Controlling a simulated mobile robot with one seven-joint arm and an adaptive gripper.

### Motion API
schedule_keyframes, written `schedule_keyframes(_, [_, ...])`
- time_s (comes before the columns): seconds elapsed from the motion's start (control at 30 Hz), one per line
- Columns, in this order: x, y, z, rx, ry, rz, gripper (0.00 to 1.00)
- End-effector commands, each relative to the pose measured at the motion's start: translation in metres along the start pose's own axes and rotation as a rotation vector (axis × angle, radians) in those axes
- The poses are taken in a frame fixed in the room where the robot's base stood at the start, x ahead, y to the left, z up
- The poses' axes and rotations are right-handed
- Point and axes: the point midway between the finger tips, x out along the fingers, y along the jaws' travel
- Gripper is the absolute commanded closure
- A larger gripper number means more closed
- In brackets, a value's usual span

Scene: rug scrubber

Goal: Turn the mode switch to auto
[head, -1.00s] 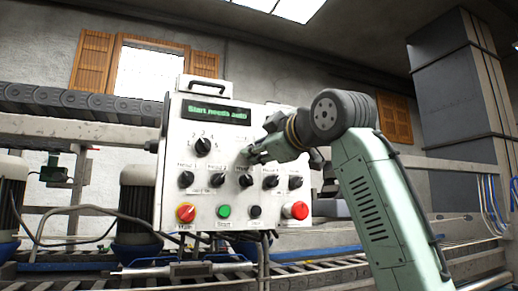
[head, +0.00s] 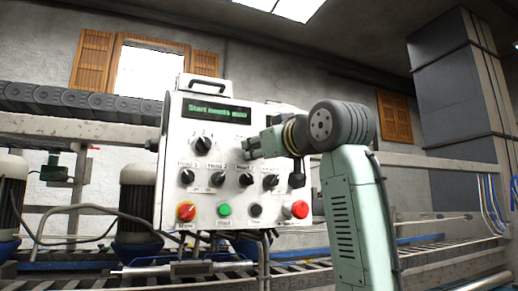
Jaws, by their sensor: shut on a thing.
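The white control box (head: 172,150) stands at the middle, with a green-lit display (head: 217,112) at its top; the text begins "Start needs" and its last word is hard to read. My gripper (head: 249,149) is at the upper right of the box's face, right of a large black selector knob (head: 203,145). Its fingers are shut at the panel and hide what they hold, seemingly the mode switch; its position and label cannot be seen.
Below my gripper is a row of black knobs (head: 217,177). A conveyor (head: 90,102) runs behind at left.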

Motion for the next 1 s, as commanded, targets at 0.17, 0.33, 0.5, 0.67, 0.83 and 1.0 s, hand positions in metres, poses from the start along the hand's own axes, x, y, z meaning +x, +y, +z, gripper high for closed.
schedule_keyframes(0.17, [-0.0001,-0.0017,-0.0011,0.166,0.017,0.013,1.0])
schedule_keyframes(0.33, [0.0001,-0.0022,-0.0007,0.324,0.027,0.027,1.0])
schedule_keyframes(0.5, [0.0001,-0.0024,-0.0004,0.467,0.036,0.04,1.0])
schedule_keyframes(0.67, [-0.0002,-0.0023,-0.0009,0.577,0.045,0.051,1.0])
schedule_keyframes(0.83, [-0.0001,-0.0028,-0.0009,0.659,0.05,0.059,1.0])
schedule_keyframes(1.0, [-0.0005,-0.0022,-0.0011,0.709,0.054,0.065,1.0])
